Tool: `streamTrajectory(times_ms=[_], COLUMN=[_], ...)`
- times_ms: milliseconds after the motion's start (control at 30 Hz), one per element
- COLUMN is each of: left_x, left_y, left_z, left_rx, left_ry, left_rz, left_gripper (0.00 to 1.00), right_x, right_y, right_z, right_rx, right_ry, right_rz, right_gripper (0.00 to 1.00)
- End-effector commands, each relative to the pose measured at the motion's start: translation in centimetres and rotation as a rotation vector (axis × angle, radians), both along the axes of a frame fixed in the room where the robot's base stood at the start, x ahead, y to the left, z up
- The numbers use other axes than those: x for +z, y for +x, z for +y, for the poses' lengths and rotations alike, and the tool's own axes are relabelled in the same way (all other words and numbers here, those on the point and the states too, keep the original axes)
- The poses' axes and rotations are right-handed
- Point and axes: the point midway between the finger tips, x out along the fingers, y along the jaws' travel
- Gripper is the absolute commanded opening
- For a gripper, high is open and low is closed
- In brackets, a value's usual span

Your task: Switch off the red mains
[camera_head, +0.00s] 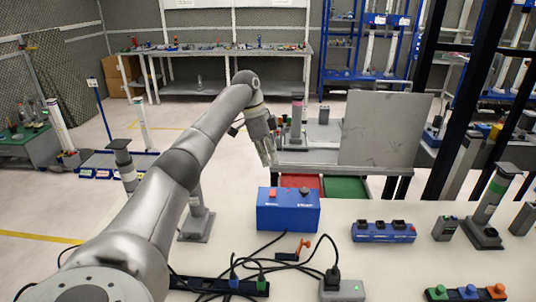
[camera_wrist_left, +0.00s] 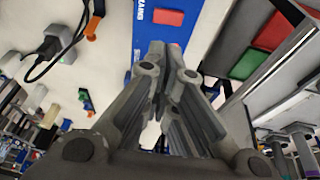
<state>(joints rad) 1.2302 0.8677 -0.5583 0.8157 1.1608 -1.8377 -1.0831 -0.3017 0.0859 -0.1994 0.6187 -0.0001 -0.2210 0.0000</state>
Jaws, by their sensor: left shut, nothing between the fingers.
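A blue box (camera_head: 287,217) stands on the white table, with a red switch (camera_head: 273,194) on its top left and a darker switch (camera_head: 304,192) on its top right. In the left wrist view the blue box (camera_wrist_left: 143,35) carries white lettering, partly cut off, beside the red switch (camera_wrist_left: 168,17). My left gripper (camera_head: 270,162) is shut and empty. It hangs above and behind the box in the head view, apparently clear of the red switch. In the left wrist view its fingers (camera_wrist_left: 167,55) point towards the box and hide part of it. My right gripper is not in view.
Black cables, an orange-handled part (camera_head: 305,244) and a dark power strip (camera_head: 218,286) lie in front of the box. A blue unit with black sockets (camera_head: 384,232) stands to its right. A red bin (camera_head: 301,181) and a green bin (camera_head: 346,187) are behind.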

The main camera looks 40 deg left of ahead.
Motion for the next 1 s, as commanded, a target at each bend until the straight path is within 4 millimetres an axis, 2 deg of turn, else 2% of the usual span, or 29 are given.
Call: streamTrajectory(times_ms=[33,233,500,700,1000], left_x=[-1.2,-5.2,-8.8,-9.6,-9.7], left_y=[0.0,0.7,0.4,0.3,0.3], left_z=[-0.3,-1.4,-1.9,-1.9,-1.9], left_rx=[-0.002,-0.001,-0.001,0.0,-0.001], left_ry=[0.001,0.0,0.0,0.0,0.001], left_rz=[0.007,0.005,0.002,0.0,-0.001], left_gripper=[0.0,0.0,0.0,0.0,0.0], right_x=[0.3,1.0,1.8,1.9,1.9], right_y=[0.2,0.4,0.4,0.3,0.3], right_z=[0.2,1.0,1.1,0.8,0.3], right_rx=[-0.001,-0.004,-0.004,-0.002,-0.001], right_ry=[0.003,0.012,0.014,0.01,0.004], right_rz=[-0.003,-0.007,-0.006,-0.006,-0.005], right_gripper=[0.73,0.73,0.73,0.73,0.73])
